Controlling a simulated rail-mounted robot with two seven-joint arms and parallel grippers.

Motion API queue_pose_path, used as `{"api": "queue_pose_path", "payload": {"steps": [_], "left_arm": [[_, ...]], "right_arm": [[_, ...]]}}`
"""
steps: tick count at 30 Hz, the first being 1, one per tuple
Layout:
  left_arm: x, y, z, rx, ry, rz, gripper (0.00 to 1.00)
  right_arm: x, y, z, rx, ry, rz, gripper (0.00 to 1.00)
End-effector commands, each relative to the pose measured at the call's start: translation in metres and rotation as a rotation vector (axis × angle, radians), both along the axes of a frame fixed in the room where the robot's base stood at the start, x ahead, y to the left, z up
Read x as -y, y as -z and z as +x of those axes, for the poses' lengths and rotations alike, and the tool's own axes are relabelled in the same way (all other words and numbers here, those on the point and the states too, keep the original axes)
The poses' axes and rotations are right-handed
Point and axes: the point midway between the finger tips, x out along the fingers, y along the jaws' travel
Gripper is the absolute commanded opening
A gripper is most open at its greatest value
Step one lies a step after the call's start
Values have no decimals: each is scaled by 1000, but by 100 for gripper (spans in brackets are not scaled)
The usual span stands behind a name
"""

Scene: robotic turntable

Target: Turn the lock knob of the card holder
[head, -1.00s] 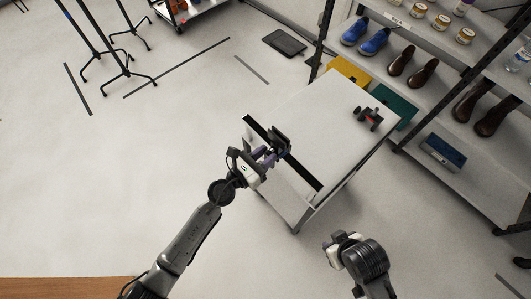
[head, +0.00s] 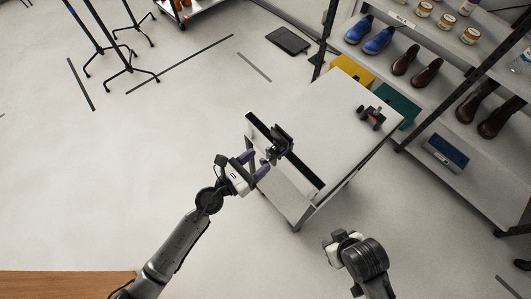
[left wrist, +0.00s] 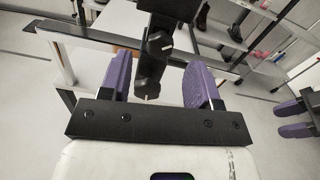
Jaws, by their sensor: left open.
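The black card holder (head: 281,141) is mounted at the near-left edge of a white table. In the left wrist view it hangs down from the top centre, with a dark knob (left wrist: 147,82) bearing a white mark at its lower end. A second marked knob (left wrist: 158,42) is above it. My left gripper (head: 258,164) is open, just left of and below the holder in the head view. In the left wrist view its purple fingers stand apart either side of the lower knob, with gaps showing. My right gripper (head: 328,244) is lower right, away from the table; its purple fingers (left wrist: 295,118) look apart.
The white table (head: 325,120) has a black strip along its near-left edge and a small dark red-and-black device (head: 371,117) at its far right. A shelf with shoes and jars (head: 440,80) stands behind.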

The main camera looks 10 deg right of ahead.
Motion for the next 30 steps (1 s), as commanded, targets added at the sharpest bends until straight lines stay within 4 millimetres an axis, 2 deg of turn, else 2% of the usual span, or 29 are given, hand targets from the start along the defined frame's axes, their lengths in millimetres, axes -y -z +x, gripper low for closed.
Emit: {"api": "queue_pose_path", "payload": {"steps": [1,6,15,21,30], "left_arm": [[-11,2,-6,-1,0,3,57],[-40,2,-22,-1,0,2,57],[-74,2,-40,0,0,2,57],[-82,0,-44,0,1,1,57],[-83,0,-45,0,1,1,57]], "right_arm": [[0,1,0,0,0,0,43],[1,4,0,-1,-2,-3,43],[3,10,0,0,-7,-11,43],[3,11,0,0,-7,-11,43],[1,11,0,0,-4,-5,44]]}}
